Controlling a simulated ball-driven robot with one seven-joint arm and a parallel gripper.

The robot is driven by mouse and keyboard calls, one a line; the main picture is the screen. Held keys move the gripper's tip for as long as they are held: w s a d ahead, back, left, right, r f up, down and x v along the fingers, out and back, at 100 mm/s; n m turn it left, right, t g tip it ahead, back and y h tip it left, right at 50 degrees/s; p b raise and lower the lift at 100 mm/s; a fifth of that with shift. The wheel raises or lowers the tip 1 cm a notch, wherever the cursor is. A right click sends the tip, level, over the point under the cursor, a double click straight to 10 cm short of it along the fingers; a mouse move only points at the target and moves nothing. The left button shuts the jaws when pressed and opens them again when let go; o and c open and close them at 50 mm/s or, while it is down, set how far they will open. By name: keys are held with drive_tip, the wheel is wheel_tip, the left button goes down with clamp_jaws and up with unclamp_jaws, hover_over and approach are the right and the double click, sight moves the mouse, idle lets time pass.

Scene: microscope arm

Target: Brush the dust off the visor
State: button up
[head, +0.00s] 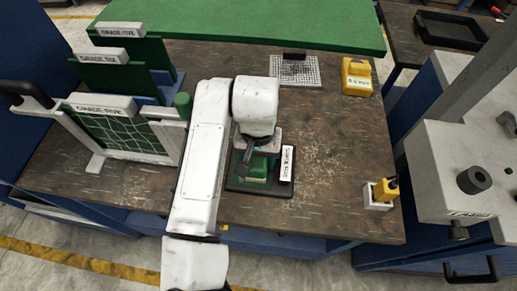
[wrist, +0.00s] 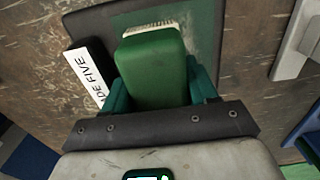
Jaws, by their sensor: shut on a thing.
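A green block-shaped brush (wrist: 150,70) with pale bristles along its far edge is between the two teal fingers of my gripper (wrist: 158,88) in the wrist view. My gripper is shut on it. In the head view, the green brush (head: 257,169) shows under my gripper (head: 250,158), over a dark tray (head: 238,186). I cannot tell whether the brush touches the tray. I cannot make out which thing is the visor, nor any dust on one.
Green panels labelled by grade (head: 120,135) stand at the left. A white grid plate (head: 296,72), a yellow block (head: 357,77) and a yellow-handled tool in a white holder (head: 378,197) lie to the right. A grey machine (head: 460,160) stands beyond. The right middle of the table (head: 335,150) is clear.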

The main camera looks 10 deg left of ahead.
idle(0.3)
drive_tip(key=shift+s+p, duration=0.5)
drive_tip(key=shift+s, duration=0.5)
drive_tip(key=shift+w+f, duration=0.15)
drive_tip(key=shift+w, duration=0.85)
drive_tip(key=shift+w, duration=1)
drive_tip(key=shift+s, duration=0.1)
